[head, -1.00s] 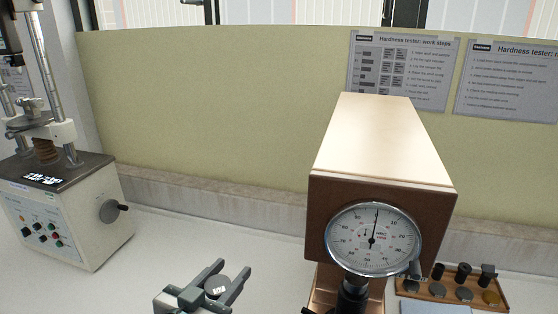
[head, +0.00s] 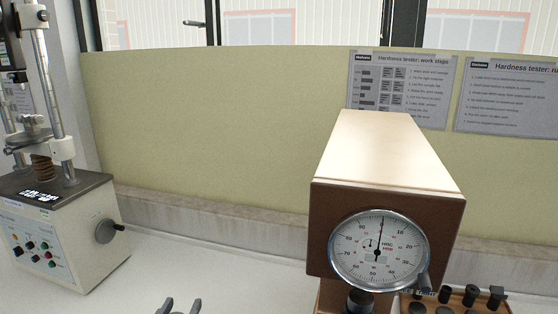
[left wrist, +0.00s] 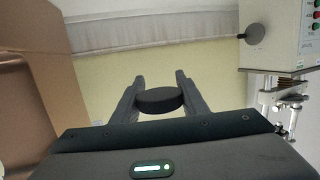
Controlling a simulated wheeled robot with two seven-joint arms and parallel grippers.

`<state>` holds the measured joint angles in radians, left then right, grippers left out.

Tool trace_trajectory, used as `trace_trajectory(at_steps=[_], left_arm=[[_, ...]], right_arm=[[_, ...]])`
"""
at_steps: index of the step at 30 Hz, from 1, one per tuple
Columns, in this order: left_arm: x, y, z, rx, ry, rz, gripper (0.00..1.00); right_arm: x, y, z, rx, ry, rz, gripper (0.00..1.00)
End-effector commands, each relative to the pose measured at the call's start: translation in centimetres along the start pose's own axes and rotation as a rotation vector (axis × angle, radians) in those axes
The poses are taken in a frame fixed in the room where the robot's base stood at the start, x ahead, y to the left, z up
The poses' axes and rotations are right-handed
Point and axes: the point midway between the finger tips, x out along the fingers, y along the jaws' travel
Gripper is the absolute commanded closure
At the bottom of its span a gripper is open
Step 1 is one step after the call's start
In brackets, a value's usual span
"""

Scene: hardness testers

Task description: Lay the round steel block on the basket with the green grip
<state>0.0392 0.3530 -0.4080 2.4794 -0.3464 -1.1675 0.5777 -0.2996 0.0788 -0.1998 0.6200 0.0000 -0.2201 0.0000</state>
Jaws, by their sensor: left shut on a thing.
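My left gripper (head: 181,306) shows only its fingertips at the bottom edge of the head view. In the left wrist view my left gripper (left wrist: 157,92) is shut on a dark round block (left wrist: 160,100), held between its two fingers. The block looks like a short flat disc and is out of sight in the head view. No basket with a green grip shows in either view. My right gripper is not in view.
A hardness tester with a dial (head: 379,250) stands right of my left gripper. Another testing machine (head: 62,232) stands at the left. A wooden tray (head: 456,301) with several dark parts is at the lower right. White bench (head: 215,270) between the machines is clear.

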Motion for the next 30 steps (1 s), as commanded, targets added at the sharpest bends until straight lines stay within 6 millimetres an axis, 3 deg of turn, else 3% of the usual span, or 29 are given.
trace_trajectory(at_steps=[17,30], left_arm=[[0.0,0.9,-0.1,0.012,0.002,0.051,0.90],[-0.1,6.4,-0.3,0.082,0.002,0.382,0.90]], right_arm=[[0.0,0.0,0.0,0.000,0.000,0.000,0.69],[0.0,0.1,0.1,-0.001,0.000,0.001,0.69]])
